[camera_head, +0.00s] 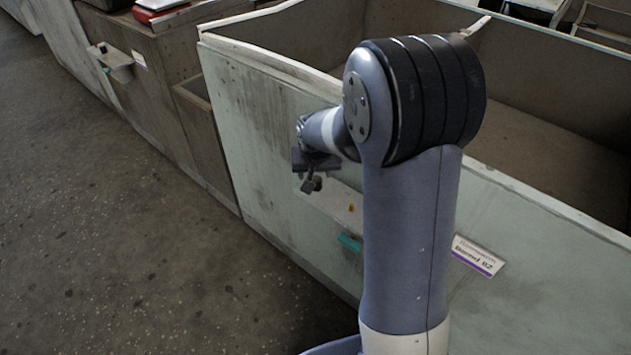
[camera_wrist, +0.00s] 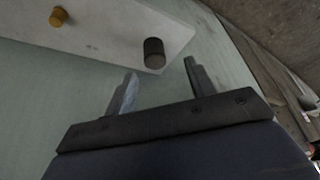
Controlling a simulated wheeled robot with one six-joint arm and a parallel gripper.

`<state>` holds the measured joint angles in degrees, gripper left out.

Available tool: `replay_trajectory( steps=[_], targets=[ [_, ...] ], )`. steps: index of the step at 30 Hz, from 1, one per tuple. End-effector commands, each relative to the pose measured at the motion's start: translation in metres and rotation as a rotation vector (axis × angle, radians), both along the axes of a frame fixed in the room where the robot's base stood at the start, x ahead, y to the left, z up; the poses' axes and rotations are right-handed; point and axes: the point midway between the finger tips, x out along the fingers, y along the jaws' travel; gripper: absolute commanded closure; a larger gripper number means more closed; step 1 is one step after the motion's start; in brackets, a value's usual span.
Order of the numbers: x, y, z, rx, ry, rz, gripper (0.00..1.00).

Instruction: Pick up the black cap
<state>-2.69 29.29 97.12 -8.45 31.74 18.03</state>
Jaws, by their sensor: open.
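In the wrist view, the black cap (camera_wrist: 154,53) is a short dark cylinder near the end of a pale ledge (camera_wrist: 110,30). My gripper (camera_wrist: 160,68) is open, with one finger to each side below the cap in the picture. The cap shows just beyond the fingertips, and nothing is between the fingers. In the head view my gripper (camera_head: 312,186) hangs in front of the pale wall panel, near the ledge (camera_head: 345,203). I cannot make out the cap surely in the head view.
A small yellow-brown knob (camera_wrist: 58,17) sits on the same ledge, left of the cap. A teal piece (camera_head: 350,243) and a label (camera_head: 478,255) are on the panel (camera_head: 270,130). Another small ledge (camera_head: 113,65) is farther back. The floor (camera_head: 110,220) at left is clear.

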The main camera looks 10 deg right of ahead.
Motion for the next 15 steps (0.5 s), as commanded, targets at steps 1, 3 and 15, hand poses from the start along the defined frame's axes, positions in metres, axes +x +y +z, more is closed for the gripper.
replay_trajectory(
  steps=[1,3,15],
  targets=[
    [0.001,-0.002,-0.007,0.0,0.004,0.0,0.47],
    [0.004,-0.005,-0.017,-0.001,0.005,-0.001,0.47],
    [0.016,-0.008,-0.044,-0.001,0.001,0.0,0.47]
  ],
)
